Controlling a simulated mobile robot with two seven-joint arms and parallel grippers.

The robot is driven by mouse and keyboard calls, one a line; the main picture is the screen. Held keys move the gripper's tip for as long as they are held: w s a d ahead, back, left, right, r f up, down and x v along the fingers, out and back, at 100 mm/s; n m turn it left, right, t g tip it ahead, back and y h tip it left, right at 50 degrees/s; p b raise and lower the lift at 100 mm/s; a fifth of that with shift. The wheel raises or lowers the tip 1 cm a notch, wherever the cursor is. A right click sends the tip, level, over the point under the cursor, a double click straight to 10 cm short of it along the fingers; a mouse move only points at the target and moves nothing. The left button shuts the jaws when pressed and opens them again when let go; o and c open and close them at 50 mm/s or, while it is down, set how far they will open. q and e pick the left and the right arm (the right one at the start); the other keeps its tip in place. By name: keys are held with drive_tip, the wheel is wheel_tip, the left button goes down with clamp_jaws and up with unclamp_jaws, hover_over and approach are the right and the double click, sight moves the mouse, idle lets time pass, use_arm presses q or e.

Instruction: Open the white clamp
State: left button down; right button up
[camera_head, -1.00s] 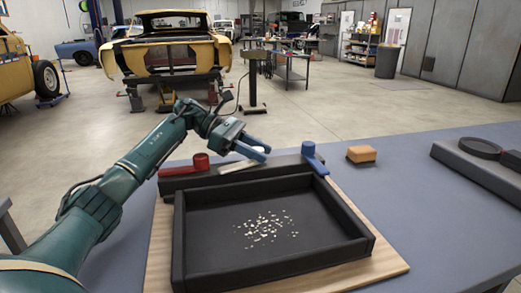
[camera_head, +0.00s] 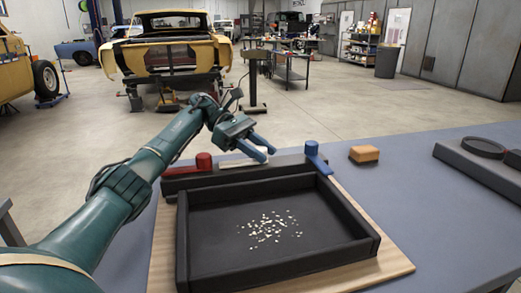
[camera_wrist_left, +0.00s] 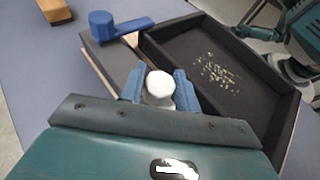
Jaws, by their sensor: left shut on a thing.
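The white clamp (camera_head: 238,163) is on the dark rail behind the black tray, between the red clamp (camera_head: 203,163) and the blue clamp (camera_head: 314,152). Its lever lies low along the rail in the head view. My left gripper (camera_head: 264,147) is shut on the white clamp's round knob. In the left wrist view, the white knob (camera_wrist_left: 159,87) sits between the blue fingers of my left gripper (camera_wrist_left: 159,92). The fingers partly hide the knob in the head view. My right gripper is not in view.
The black tray (camera_head: 365,247) holds scattered pale bits and rests on a wooden board (camera_head: 390,266). An orange block (camera_head: 364,154) lies right of the blue clamp. A dark fixture (camera_head: 470,165) stands at the far right. The blue-grey tabletop between them is clear.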

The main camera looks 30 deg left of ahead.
use_arm(q)
drive_tip(key=shift+f, duration=0.1)
drive_tip(key=c, duration=1)
unclamp_jaws()
drive_tip(key=shift+r, duration=0.2)
wheel_tip(320, 180, up, 10)
drive_tip(key=shift+f+p, duration=0.15)
drive_tip(key=shift+p, duration=0.55)
drive_tip(key=shift+s+d, duration=0.1)
